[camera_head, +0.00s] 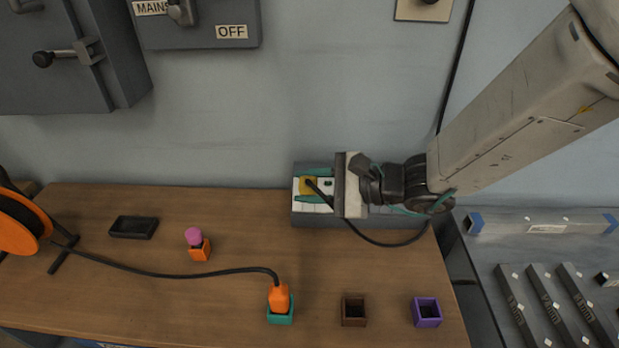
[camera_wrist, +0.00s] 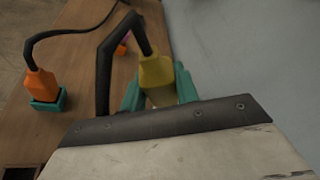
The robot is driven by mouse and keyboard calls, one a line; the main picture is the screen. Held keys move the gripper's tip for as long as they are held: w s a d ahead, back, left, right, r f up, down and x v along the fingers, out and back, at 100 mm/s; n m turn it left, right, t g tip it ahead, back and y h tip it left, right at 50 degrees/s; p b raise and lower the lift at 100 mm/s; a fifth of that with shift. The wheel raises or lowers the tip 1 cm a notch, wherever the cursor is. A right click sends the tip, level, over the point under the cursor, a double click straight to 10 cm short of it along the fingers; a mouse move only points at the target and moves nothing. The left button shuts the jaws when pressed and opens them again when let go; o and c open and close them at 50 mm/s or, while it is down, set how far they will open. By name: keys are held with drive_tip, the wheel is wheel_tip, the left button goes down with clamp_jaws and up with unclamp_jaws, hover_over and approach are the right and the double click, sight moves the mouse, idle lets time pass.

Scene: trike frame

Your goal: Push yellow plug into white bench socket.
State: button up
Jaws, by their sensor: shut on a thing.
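The yellow plug (camera_head: 307,186) is between the green fingers of my gripper (camera_head: 314,185), at the white bench socket (camera_head: 328,183) on a grey box at the back of the bench. My gripper is shut on the plug, and a black cord runs from it. In the wrist view the yellow plug (camera_wrist: 157,73) sits between the green fingertips (camera_wrist: 158,88), with its cord bending up and to the left. The plug's front and the socket opening are hidden, so I cannot tell how deep the plug sits.
An orange plug (camera_head: 279,297) stands in a teal holder (camera_head: 280,317). Brown (camera_head: 353,310) and purple (camera_head: 427,312) holders stand to its right. A pink-topped piece (camera_head: 194,237) sits in an orange holder, near a black tray (camera_head: 133,227). Grey switch boxes hang on the wall.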

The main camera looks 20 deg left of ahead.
sight(309, 191)
drive_tip(key=shift+s+a, duration=0.15)
drive_tip(key=shift+a, duration=0.15)
drive_tip(key=shift+d+f, duration=0.1)
drive_tip(key=shift+d, duration=0.05)
drive_tip(key=shift+w+a+f, duration=0.2)
drive_tip(key=shift+w+f, duration=0.7)
drive_tip(key=shift+f, duration=0.2)
drive_tip(key=shift+w+a+f, duration=0.2)
drive_tip(key=shift+w+f, duration=0.7)
drive_tip(key=shift+f, duration=0.15)
drive_tip(key=shift+f, duration=0.1)
drive_tip(key=shift+w+a+f, duration=0.1)
drive_tip(key=shift+w+f, duration=0.15)
drive_tip(key=shift+w+a+f, duration=0.2)
drive_tip(key=shift+w+f, duration=0.8)
drive_tip(key=shift+f, duration=0.15)
drive_tip(key=o, duration=1.1)
